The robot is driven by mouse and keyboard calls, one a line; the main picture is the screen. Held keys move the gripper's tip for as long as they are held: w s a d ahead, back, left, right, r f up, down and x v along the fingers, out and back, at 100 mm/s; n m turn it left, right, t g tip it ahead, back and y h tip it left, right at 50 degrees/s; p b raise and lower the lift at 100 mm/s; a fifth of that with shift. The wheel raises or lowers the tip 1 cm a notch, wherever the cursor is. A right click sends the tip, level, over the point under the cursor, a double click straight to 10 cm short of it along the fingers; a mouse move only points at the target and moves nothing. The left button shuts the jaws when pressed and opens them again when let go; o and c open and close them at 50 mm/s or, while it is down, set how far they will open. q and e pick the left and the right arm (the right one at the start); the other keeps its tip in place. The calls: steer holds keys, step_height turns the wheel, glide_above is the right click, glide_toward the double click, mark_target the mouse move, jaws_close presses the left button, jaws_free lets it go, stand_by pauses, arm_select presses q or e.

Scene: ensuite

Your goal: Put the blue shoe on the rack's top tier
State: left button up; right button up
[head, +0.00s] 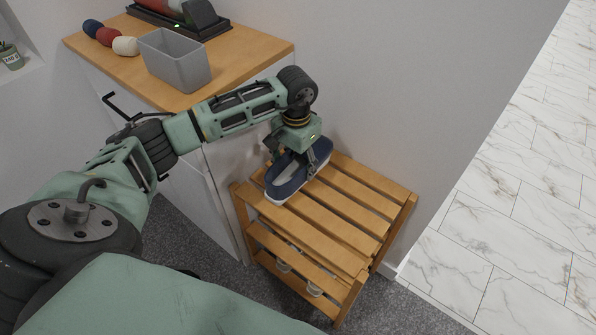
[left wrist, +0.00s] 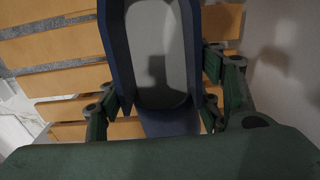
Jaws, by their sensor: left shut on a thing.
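The blue shoe (head: 287,178) has a white sole and a grey inside. It is at the back left of the wooden rack's top tier (head: 352,207), over the slats. My left gripper (head: 296,160) comes down on it from above and is shut on it. In the left wrist view the blue shoe (left wrist: 158,60) lies between the fingers (left wrist: 158,95), with the rack's slats (left wrist: 55,84) behind it. I cannot tell whether the sole touches the slats. My right gripper is not in view.
A wooden-topped cabinet (head: 258,50) stands left of the rack, with a grey bin (head: 175,62) and several balls (head: 108,36) on it. A wall is behind the rack. The front and right of the top tier are bare. Lighter objects (head: 314,289) sit on the lower tier.

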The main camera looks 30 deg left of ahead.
mark_target(297, 172)
arm_select(q)
step_height(297, 172, down, 3)
steer(key=shift+r, duration=0.15)
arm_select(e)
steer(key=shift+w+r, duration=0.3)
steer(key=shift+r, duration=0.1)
arm_select(q)
steer(key=shift+f, duration=0.2)
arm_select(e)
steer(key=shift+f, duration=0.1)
arm_select(q)
steer(key=o, duration=1.4)
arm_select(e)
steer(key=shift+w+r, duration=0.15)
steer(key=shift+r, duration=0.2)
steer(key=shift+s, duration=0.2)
